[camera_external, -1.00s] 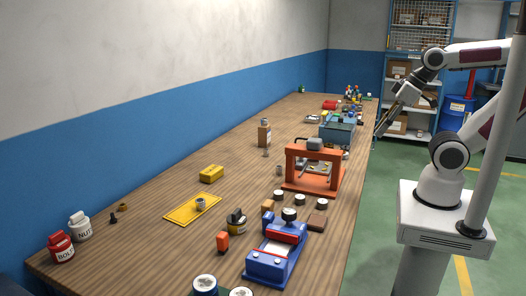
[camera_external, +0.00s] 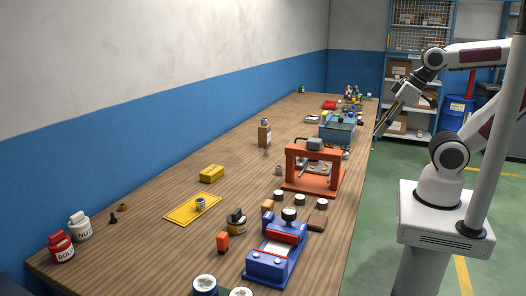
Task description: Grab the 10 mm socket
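My gripper (camera_external: 381,131) hangs at the right, past the far right edge of the bench, pointing down and left. It is small and seen from the side, so I cannot tell whether its fingers are open or shut. A small grey metal cylinder (camera_external: 200,203) stands on a yellow mat (camera_external: 180,215) at the left middle of the bench. Another small grey cylinder (camera_external: 278,170) stands just left of the orange frame. Either could be a socket; no size mark is readable. My gripper is well away from both.
An orange press-like frame (camera_external: 298,152) and a blue vise-like fixture (camera_external: 268,262) stand along the bench's right side. A teal box (camera_external: 338,133) is nearest my gripper. A yellow block (camera_external: 211,174) and labelled bottles (camera_external: 79,226) stand left. Bare wood lies between.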

